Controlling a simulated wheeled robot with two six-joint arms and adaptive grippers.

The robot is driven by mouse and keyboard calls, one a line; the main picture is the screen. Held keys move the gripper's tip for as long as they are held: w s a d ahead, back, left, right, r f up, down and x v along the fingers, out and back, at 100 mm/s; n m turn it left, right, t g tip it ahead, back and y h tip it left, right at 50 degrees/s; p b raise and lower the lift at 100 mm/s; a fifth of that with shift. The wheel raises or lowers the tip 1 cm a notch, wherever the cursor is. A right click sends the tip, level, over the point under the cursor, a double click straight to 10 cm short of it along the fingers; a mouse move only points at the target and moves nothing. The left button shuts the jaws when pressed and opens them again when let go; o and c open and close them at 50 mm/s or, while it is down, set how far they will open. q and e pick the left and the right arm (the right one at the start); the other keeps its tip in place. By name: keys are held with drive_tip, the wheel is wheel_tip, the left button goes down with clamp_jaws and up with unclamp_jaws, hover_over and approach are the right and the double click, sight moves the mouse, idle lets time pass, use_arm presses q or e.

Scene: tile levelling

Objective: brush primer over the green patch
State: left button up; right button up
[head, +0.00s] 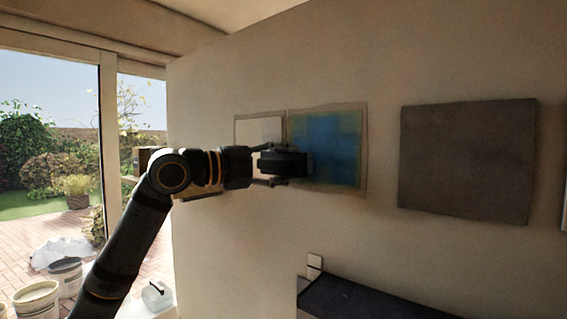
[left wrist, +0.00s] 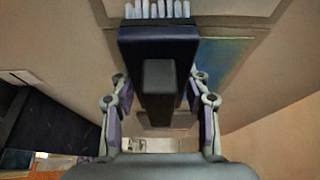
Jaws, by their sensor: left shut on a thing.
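A square patch (head: 335,150) on the wall looks blue, with greener tints towards its edges and a beige border. Part of it also shows blue-green in the left wrist view (left wrist: 222,62). My left gripper (head: 270,165) is shut on a dark brush (head: 288,162) in front of the patch's left side. In the left wrist view the brush (left wrist: 158,48) lies between the fingers, with pale bristles (left wrist: 158,9) at its far end. I cannot tell whether the bristles touch the wall. The brush and gripper hide part of the patch. My right gripper is not in view.
A pale panel (head: 257,130) adjoins the patch on the left. A dark grey square (head: 468,160) is on the wall to the right. A dark-topped surface (head: 365,300) stands below. Buckets (head: 37,300) stand at lower left, by a glazed opening to a garden.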

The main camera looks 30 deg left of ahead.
sight(294, 165)
use_arm(q)
drive_tip(key=shift+w+p, duration=0.35)
drive_tip(key=shift+w, duration=0.05)
drive_tip(key=shift+d, duration=0.1)
drive_tip(key=shift+s+d+r+p, duration=0.15)
drive_tip(key=shift+d+p, duration=0.5)
drive_tip(key=shift+d, duration=0.45)
drive_tip(key=shift+s+d, duration=0.1)
drive_tip(key=shift+d, duration=0.6)
